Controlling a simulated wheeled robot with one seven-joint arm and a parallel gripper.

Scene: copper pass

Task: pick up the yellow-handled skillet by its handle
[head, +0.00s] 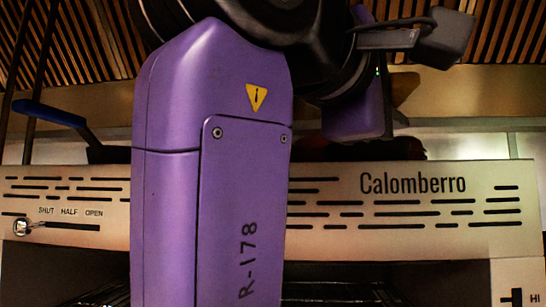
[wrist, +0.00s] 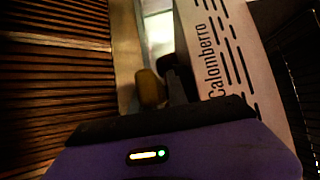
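In the wrist view, a blurred yellow-tan rounded piece (wrist: 150,88), which looks like the skillet's yellow handle, shows just beyond the black front edge of my gripper. A dark upright shape stands right beside it; I cannot tell whether it is a finger or part of a pan. In the head view, my gripper (head: 358,125) is partly hidden behind my arm, above the back of the steel panel. Its fingers are not clear in either view, and I cannot see whether they touch the handle. The yellow handle does not show in the head view.
A steel appliance front marked Calomberro (head: 415,215) spans the head view, with a lever slot at its left. A blue-handled pan (head: 48,113) stands behind its left end. A dark reddish object (head: 400,152) sits behind the panel. Wooden slats (head: 505,35) line the back.

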